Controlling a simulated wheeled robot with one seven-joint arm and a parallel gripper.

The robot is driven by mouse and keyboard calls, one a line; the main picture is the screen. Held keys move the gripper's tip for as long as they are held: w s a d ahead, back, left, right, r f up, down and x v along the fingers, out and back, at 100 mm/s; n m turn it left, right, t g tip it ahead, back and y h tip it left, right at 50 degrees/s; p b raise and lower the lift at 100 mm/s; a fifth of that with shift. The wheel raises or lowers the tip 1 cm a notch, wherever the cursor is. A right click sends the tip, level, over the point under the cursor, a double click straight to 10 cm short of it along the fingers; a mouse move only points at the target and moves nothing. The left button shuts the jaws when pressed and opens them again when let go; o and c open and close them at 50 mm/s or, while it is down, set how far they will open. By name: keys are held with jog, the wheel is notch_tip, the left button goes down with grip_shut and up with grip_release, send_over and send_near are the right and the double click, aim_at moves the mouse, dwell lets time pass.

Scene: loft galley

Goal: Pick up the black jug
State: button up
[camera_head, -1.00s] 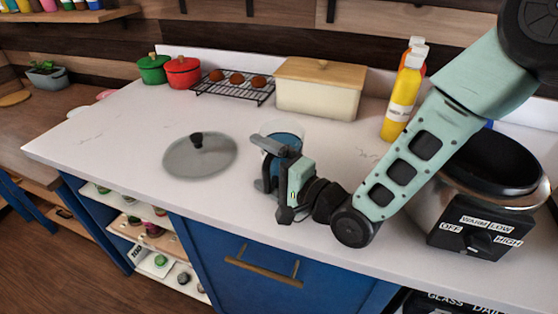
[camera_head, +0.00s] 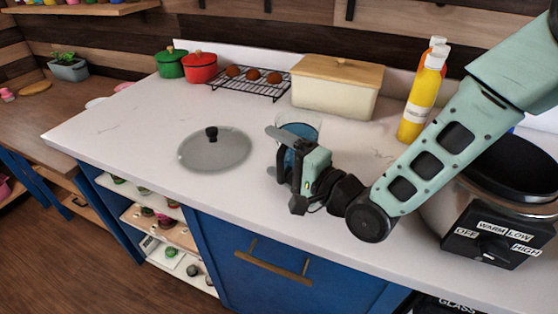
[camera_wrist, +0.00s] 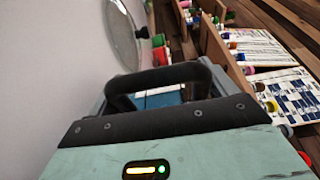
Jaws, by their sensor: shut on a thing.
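The jug (camera_head: 300,127) shows in the head view as a clear vessel with a blue tint, mostly hidden behind my gripper. Its black handle (camera_wrist: 165,75) arches across the middle of the wrist view, with a bit of blue (camera_wrist: 160,98) behind it. My gripper (camera_head: 288,148) is shut on the jug at its handle side, over the front part of the white counter. The jug looks roughly upright. Its base is hidden, so I cannot tell whether it touches the counter.
A glass lid (camera_head: 214,150) lies to the left on the counter (camera_head: 120,130). Behind are red (camera_head: 199,68) and green pots, a rack (camera_head: 250,84) and a cream bread box (camera_head: 335,92). A yellow bottle (camera_head: 420,100) and a slow cooker (camera_head: 490,215) stand right.

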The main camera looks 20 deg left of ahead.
aim_at(278, 119)
jog(key=shift+r+b, duration=0.3)
jog(key=shift+r, duration=3.85)
jog(key=shift+r, duration=0.1)
